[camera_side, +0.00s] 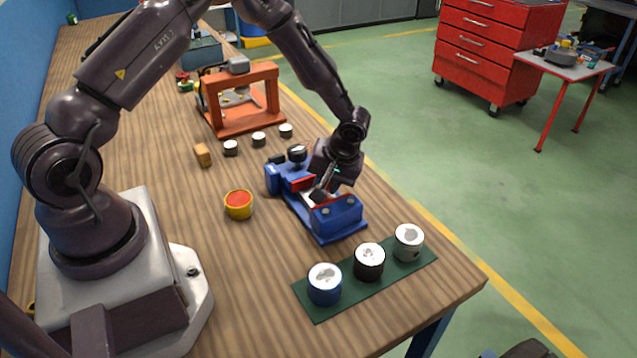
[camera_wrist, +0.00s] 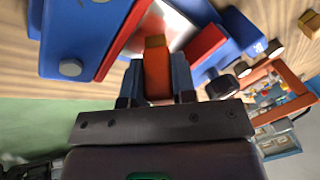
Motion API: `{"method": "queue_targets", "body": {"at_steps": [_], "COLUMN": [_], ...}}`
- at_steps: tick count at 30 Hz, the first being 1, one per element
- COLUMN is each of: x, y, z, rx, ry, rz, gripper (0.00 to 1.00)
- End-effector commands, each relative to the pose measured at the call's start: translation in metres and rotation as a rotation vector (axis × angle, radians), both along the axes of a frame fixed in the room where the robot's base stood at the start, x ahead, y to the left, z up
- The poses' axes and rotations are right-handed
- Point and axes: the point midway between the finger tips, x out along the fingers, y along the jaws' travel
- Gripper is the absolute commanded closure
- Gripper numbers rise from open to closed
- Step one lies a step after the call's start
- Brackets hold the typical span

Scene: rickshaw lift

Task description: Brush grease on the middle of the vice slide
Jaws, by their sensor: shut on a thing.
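The blue vice (camera_side: 340,216) with red jaw faces stands on the bench; it fills the top of the wrist view (camera_wrist: 75,40). Its pale slide (camera_wrist: 178,22) shows between the red jaws. My gripper (camera_side: 322,190) is low over the gap between the jaws. In the wrist view my gripper (camera_wrist: 157,82) is shut on an orange brush handle (camera_wrist: 157,75) with a tan end pointing at the slide. The brush's tip is hard to make out, and I cannot tell whether it touches the slide.
Three tins, blue (camera_side: 325,288), black (camera_side: 369,264) and white (camera_side: 408,244), stand on a green mat (camera_side: 323,313) near the front edge. A yellow tin with red contents (camera_side: 239,206) stands left of the vice. Small pots (camera_side: 259,140) and an orange press frame (camera_side: 240,105) are behind.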

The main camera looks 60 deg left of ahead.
Motion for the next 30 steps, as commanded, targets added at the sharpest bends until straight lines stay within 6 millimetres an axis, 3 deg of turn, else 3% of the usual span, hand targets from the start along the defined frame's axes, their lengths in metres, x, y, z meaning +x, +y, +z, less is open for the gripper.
{"method": "queue_targets", "body": {"at_steps": [7,25,30], "x": [0.023,-0.035,-0.033], "y": [-0.001,0.0,0.001], "z": [-0.001,0.0,0.024], "rx": [-0.002,0.0,0.0], "ry": [0.0,0.003,-0.002], "rz": [0.002,0.0,0.002], "gripper": [0.99,0.99,0.99]}}
